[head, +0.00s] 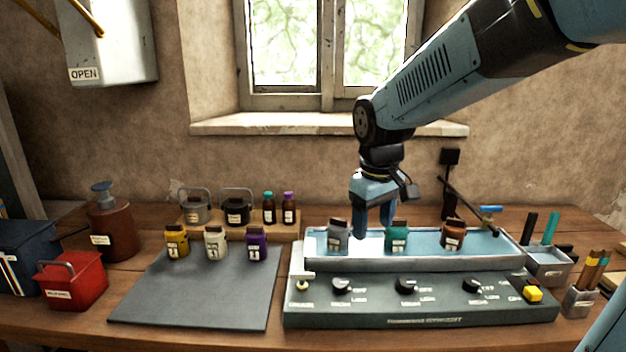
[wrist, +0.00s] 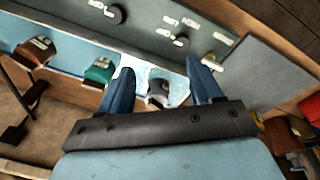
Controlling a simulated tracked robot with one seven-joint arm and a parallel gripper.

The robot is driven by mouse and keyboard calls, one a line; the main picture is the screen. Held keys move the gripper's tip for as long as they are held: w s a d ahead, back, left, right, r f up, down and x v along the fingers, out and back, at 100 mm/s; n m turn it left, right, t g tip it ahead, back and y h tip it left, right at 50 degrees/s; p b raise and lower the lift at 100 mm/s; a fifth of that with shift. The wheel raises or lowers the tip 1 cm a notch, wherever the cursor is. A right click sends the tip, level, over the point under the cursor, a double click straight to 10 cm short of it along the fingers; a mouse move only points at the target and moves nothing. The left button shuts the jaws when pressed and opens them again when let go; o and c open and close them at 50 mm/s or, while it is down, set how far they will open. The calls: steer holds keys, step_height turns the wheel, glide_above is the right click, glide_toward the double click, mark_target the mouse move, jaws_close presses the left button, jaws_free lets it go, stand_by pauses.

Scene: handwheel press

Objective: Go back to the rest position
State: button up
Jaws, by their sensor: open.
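My gripper (head: 372,232) is open and hangs, fingers down, at the trough (head: 322,259) on the right of the bench. In the head view its fingers show between a grey jar (head: 337,237) and a teal jar (head: 397,237). In the wrist view the spread fingers (wrist: 160,80) frame the grey jar (wrist: 157,92), which seems to stand beyond the fingertips; I cannot tell the exact gap. A red-brown jar (head: 453,235) stands farther right in the trough. All three jars look upright.
A panel with black knobs (head: 406,286) and a yellow button (head: 533,294) runs along the trough's front. Left are a dark mat (head: 200,300) with yellow, cream and purple jars at its back edge, and a red box (head: 72,280). A black post (head: 449,180) rises behind the trough.

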steer(key=s+d+r+m+t, duration=0.2)
steer(key=s+d+m, duration=0.1)
steer(key=s+d, duration=0.2)
steer(key=s+d+r+m+t, duration=0.2)
steer(key=s+d+r+m, duration=0.1)
steer(key=s+d, duration=0.3)
steer(key=shift+s, duration=1.2)
steer(key=shift+m, duration=0.3)
stand_by(0.5)
